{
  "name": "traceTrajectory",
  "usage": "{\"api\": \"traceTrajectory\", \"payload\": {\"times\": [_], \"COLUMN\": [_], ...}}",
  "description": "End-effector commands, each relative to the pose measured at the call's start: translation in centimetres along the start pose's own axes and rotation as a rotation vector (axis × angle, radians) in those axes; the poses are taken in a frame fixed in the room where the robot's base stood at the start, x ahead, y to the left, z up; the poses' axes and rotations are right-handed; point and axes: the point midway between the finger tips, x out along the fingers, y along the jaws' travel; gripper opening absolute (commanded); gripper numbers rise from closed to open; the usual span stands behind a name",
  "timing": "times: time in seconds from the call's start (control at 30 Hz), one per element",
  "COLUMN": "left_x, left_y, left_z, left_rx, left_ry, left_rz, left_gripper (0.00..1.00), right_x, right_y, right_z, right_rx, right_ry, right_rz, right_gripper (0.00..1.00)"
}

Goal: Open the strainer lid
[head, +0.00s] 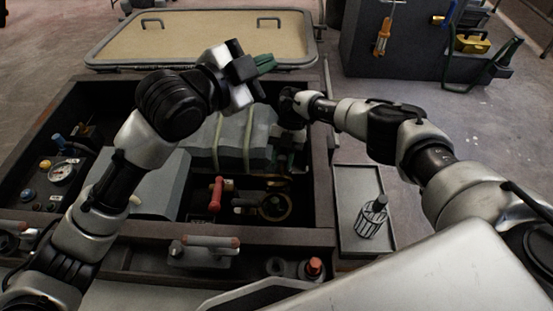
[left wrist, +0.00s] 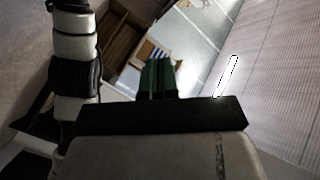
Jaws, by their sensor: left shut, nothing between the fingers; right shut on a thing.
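My left gripper (head: 266,65) is raised above the far part of the open bay, with its green fingers shut and empty. Its fingers also show together in the left wrist view (left wrist: 158,75). My right gripper (head: 283,160) points down into the bay at its right side, with dark and green finger parts low beside the grey strapped box. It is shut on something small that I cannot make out. A round fitting with a brass-coloured ring (head: 275,207) sits in the bay below my right gripper. It may be the strainer; I cannot tell its lid apart.
A grey strapped box (head: 230,137) fills the bay's middle. A red-handled valve (head: 216,193) stands left of the ring. A gauge (head: 62,173) is at far left. A tan hatch panel (head: 205,38) lies behind.

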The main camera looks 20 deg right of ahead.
Motion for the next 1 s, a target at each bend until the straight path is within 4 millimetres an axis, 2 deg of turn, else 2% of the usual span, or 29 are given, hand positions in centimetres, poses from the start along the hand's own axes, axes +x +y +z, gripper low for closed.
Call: {"api": "traceTrajectory", "payload": {"times": [0.03,0.1,0.2,0.3,0.43,0.57,1.0], "left_x": [1.1,1.6,1.0,0.0,-0.9,-0.5,5.0], "left_y": [2.7,6.2,10.0,12.5,14.1,15.1,20.9], "left_z": [3.2,6.8,11.0,13.7,15.4,16.2,20.1], "left_rx": [0.016,0.039,0.065,0.081,0.089,0.090,0.088], "left_ry": [-0.108,-0.229,-0.359,-0.439,-0.489,-0.499,-0.497], "left_rz": [0.130,0.300,0.507,0.656,0.756,0.782,0.777], "left_gripper": [0.00,0.00,0.00,0.00,0.00,0.00,0.00], "right_x": [0.3,0.3,0.4,0.4,0.4,0.4,0.4], "right_y": [0.6,0.6,0.6,0.6,0.6,0.6,0.6], "right_z": [-0.2,-0.2,-0.2,-0.2,-0.2,-0.2,-0.2], "right_rx": [-0.009,-0.009,-0.009,-0.009,-0.009,-0.009,-0.008], "right_ry": [0.004,0.004,0.004,0.004,0.004,0.004,0.004], "right_rz": [0.007,0.006,0.006,0.006,0.006,0.006,0.006], "right_gripper": [0.00,0.00,0.00,0.00,0.00,0.00,0.00]}}
